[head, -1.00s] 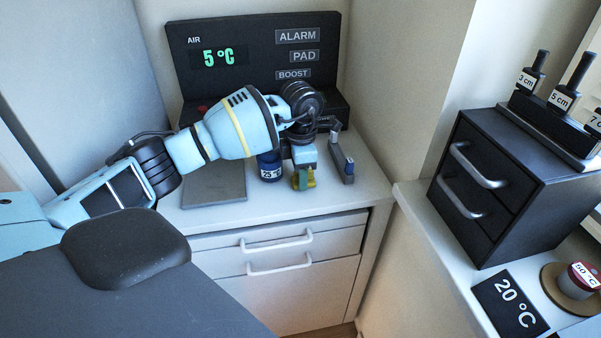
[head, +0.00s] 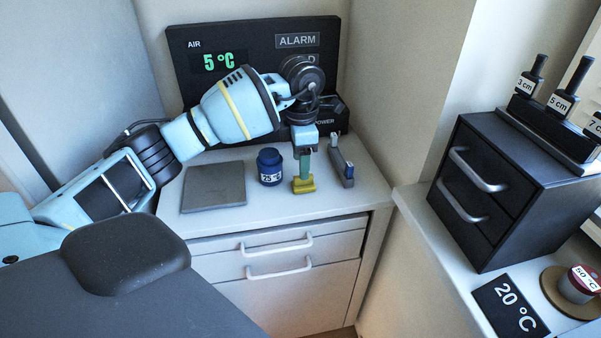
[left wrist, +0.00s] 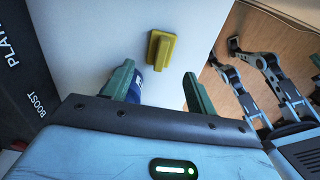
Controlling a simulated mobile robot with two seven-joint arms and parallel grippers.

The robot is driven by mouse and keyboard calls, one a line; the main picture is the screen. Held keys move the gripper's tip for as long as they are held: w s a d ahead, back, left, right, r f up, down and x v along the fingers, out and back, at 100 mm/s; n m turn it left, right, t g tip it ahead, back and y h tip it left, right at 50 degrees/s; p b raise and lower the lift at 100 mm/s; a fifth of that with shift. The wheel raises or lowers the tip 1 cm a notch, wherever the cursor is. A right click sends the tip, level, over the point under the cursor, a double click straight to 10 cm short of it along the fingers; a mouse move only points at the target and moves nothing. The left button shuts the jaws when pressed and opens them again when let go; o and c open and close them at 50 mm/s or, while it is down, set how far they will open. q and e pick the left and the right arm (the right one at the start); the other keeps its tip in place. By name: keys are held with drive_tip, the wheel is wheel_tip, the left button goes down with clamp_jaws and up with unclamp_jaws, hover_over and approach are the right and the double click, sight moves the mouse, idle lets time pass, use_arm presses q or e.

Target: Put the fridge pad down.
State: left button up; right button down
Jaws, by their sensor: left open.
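The fridge pad appears to be the small yellow block (head: 303,186) with a raised grip, standing on the white counter near its front right. In the left wrist view the yellow block (left wrist: 160,48) stands free on the white surface, beyond the fingertips and apart from them. My left gripper (head: 304,166) is just above it, pointing down. Its green fingers (left wrist: 157,70) are spread wide with nothing between them. In the head view one finger largely hides the other. My right gripper is in neither view.
A blue jar (head: 270,168) marked 25 °C stands left of the block, and a grey flat slab (head: 213,187) lies farther left. A grey bar-like thing (head: 343,165) is close on the right. The black panel (head: 258,50) reading 5 °C stands behind.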

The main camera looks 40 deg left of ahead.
use_arm(q)
wheel_tip(320, 180, up, 6)
drive_tip(key=shift+r, duration=0.15)
idle(0.6)
